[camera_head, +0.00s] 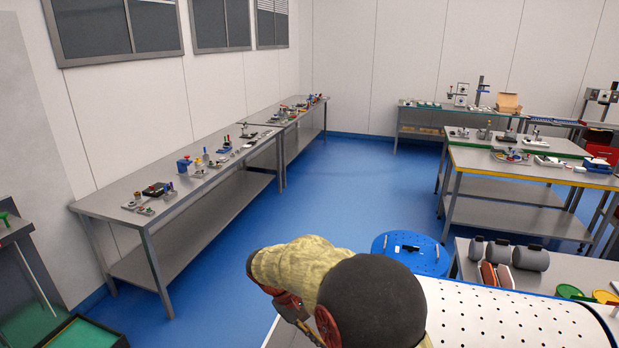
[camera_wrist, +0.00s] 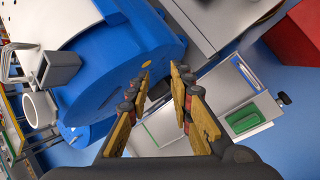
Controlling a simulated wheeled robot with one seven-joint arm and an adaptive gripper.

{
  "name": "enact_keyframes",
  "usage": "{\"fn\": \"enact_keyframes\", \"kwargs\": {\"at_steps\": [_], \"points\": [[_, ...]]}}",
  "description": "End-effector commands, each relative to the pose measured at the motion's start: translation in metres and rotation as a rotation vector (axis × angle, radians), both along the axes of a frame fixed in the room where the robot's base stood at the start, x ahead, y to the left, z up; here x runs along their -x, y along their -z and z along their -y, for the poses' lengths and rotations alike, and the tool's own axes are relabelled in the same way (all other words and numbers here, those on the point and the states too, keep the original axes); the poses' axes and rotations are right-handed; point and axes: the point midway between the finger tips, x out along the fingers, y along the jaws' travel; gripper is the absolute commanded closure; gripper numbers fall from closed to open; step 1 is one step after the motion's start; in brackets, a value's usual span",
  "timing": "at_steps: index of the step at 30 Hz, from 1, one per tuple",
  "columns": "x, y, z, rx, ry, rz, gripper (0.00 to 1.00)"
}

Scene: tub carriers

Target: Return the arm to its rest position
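My gripper (camera_wrist: 160,82) reaches into the wrist view from the bottom. Its two fingers with yellow pads stand apart, with nothing seen held between them. A blue rounded body lies behind and left of the fingers. In the head view my arm shows at the bottom middle, with a black round joint and a yellowish link bent to the left. The fingertips are not clearly seen there, hidden behind or below the arm.
A long grey workbench (camera_head: 215,178) with small parts runs along the left wall. Another bench (camera_head: 520,190) stands at the right. Grey rollers (camera_head: 500,252) lie on the near right table. Blue floor (camera_head: 340,200) is clear between the benches. A green item (camera_wrist: 244,119) lies in a tray in the wrist view.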

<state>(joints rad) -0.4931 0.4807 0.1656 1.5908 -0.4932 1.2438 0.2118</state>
Motion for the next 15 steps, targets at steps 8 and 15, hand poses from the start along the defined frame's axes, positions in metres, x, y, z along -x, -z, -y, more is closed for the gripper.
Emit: {"fn": "enact_keyframes", "kwargs": {"at_steps": [8,15], "points": [[0.076,-0.034,0.037,-0.248,0.057,0.037,0.78],[0.139,-0.054,0.066,-0.417,0.126,0.130,0.78]]}}
